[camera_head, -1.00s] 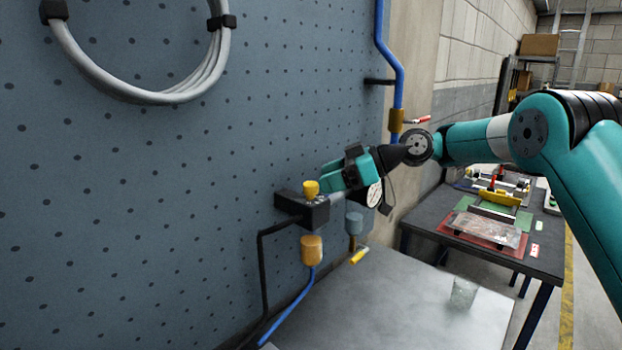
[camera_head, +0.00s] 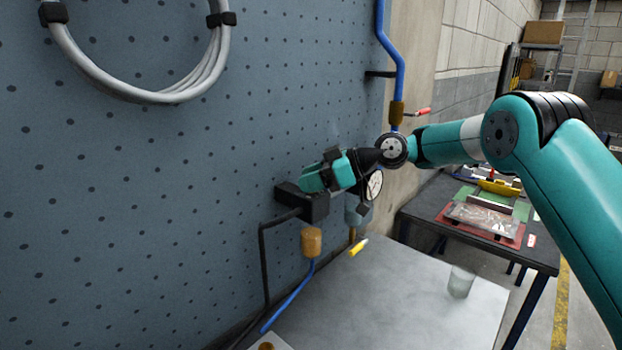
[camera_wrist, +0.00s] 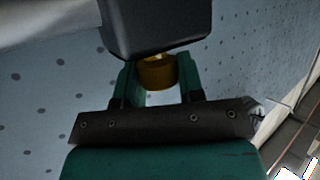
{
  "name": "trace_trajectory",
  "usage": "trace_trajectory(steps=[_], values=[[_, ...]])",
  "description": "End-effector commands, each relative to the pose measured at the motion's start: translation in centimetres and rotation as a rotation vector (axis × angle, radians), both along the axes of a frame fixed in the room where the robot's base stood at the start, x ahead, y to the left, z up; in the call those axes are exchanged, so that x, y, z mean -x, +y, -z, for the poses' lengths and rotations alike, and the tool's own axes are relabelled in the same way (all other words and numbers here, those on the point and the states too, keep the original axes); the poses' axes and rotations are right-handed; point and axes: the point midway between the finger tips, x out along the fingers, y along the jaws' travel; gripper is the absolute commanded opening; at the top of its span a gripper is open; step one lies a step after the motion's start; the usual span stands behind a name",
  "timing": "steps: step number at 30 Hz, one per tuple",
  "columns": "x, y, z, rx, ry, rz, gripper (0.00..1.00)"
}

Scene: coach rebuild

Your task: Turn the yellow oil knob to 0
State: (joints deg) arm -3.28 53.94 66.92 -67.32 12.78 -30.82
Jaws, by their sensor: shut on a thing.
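The yellow oil knob (camera_wrist: 157,73) shows in the wrist view between the two teal fingers of my gripper (camera_wrist: 152,80). The fingers are shut on its sides. In the head view my gripper (camera_head: 318,180) is at the top of the dark block on the pegboard wall and hides the knob. The dark block (camera_head: 308,206) carries the knob's mount. No scale marks or pointer can be read, so the knob's setting cannot be told.
An amber bowl (camera_head: 311,241) with a blue hose hangs below the block. A round gauge (camera_head: 374,185) sits just right of my gripper.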

Motion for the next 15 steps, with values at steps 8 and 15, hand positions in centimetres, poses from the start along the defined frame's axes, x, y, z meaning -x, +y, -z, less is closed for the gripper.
trace_trajectory(steps=[8,15], values=[[0.09,0.03,0.42,-0.001,-0.002,0.058,0.12],[0.17,0.07,0.82,-0.002,-0.007,0.216,0.12]])
